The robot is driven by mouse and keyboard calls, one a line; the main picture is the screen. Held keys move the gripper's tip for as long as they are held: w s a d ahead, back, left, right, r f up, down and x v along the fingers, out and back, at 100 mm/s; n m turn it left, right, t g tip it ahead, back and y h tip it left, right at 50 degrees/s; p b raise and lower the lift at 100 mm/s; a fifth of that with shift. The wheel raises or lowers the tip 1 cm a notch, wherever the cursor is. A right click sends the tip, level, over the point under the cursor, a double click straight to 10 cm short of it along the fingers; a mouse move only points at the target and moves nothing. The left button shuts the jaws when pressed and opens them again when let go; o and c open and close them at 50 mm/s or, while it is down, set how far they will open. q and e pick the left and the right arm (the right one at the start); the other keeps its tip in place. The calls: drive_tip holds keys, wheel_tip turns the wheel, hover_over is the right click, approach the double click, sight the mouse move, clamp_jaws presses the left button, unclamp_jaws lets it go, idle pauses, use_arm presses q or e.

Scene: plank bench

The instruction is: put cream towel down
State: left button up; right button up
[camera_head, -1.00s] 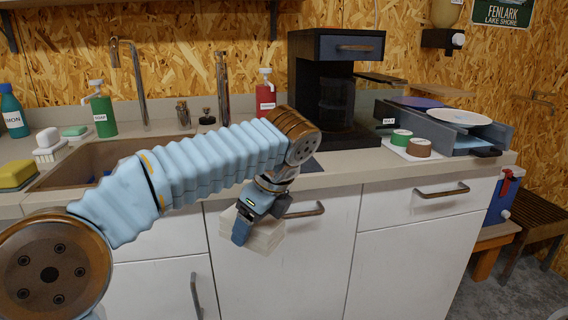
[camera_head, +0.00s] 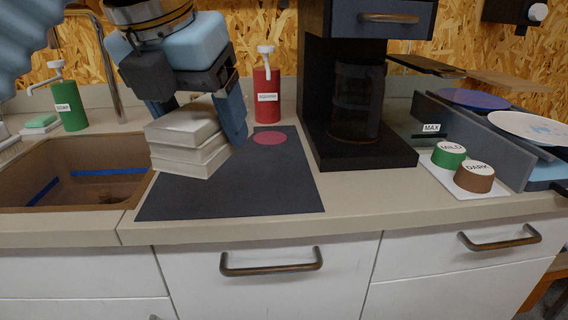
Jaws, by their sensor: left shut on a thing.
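The cream towel (camera_head: 188,142) is a folded stack of thick layers in the camera_head view. It is over the left part of the dark grey mat (camera_head: 255,192) on the counter, close to the sink. My left gripper (camera_head: 213,108) comes from above and is shut on the towel, with one blue finger along its right side. The other finger is hidden. I cannot tell whether the towel's underside touches the mat. My right gripper is not in view.
The sink (camera_head: 75,171) lies left of the mat. A red pump bottle (camera_head: 266,92) stands behind the mat, near a pink disc (camera_head: 269,138) on it. A black coffee machine (camera_head: 358,150) stands to the right, then green (camera_head: 448,155) and brown (camera_head: 474,177) pods. The mat's front is clear.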

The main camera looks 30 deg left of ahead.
use_arm(q)
drive_tip(key=shift+w, duration=0.15)
drive_tip(key=shift+w+a, duration=0.1)
drive_tip(key=shift+w, duration=0.05)
drive_tip(key=shift+w+f, duration=0.35)
drive_tip(key=shift+w, duration=0.45)
drive_tip(key=w+f, duration=0.2)
drive_tip(key=w, duration=0.1)
drive_tip(key=w+f, duration=0.2)
drive_tip(key=w, duration=0.1)
drive_tip(key=w+f, duration=0.3)
drive_tip(key=w, duration=0.1)
drive_tip(key=shift+a+b, duration=0.15)
drive_tip(key=shift+b, duration=0.2)
drive_tip(key=shift+w+f, duration=0.15)
drive_tip(key=b+x, duration=0.1)
drive_tip(key=x, duration=0.3)
drive_tip(key=shift+f, duration=0.55)
